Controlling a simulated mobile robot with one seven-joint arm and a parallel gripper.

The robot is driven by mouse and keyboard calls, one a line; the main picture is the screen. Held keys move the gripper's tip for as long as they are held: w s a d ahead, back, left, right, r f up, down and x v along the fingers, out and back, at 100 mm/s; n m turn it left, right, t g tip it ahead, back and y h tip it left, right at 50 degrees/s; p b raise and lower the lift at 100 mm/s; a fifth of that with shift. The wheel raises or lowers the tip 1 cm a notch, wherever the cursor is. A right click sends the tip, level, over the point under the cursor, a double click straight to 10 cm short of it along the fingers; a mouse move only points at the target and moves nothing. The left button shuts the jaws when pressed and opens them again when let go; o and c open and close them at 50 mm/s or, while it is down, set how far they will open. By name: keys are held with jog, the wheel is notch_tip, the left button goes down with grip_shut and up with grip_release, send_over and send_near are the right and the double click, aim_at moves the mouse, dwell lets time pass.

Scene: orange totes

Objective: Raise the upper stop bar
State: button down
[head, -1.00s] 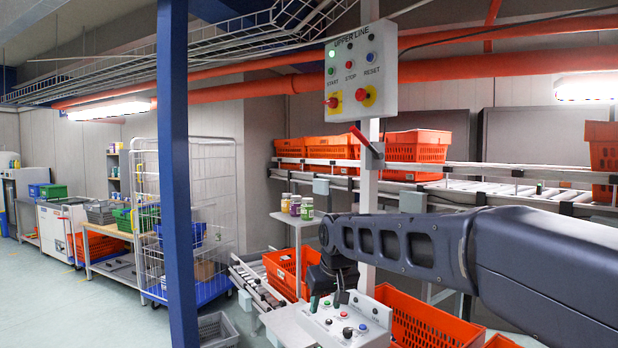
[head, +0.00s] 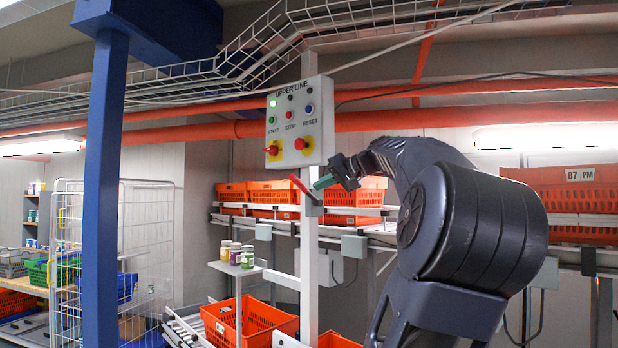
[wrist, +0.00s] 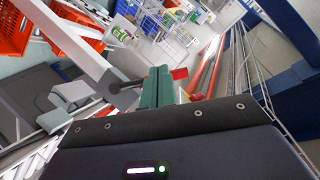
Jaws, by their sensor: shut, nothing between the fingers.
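A red lever (head: 300,185) sits on a bracket on the white post, below the UPPER LINE control box (head: 298,122). It slants up and to the left from its pivot. My gripper (head: 325,182), with green fingers, is shut and empty just right of the lever; I cannot tell whether they touch. In the wrist view the green fingers (wrist: 158,86) are together, and a red piece (wrist: 180,73), apparently the lever's end, shows beside their tips. I cannot make out the upper stop bar itself; the upper conveyor is partly hidden behind my arm.
The white post (head: 309,258) stands close to my gripper. Orange totes (head: 270,192) stand on the upper conveyor behind it. A shelf with several small jars (head: 236,256) is at left of the post. A blue column (head: 100,200) rises further left.

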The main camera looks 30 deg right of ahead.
aim_at(305, 189)
jog(key=d+r+t, duration=0.1)
jog(key=d+r, duration=0.3)
jog(key=r, duration=0.1)
jog(key=shift+s+r+t, duration=0.3)
jog(key=shift+s, duration=0.1)
jog(key=shift+d, duration=0.1)
jog(key=x, duration=1)
jog(key=shift+f, duration=0.15)
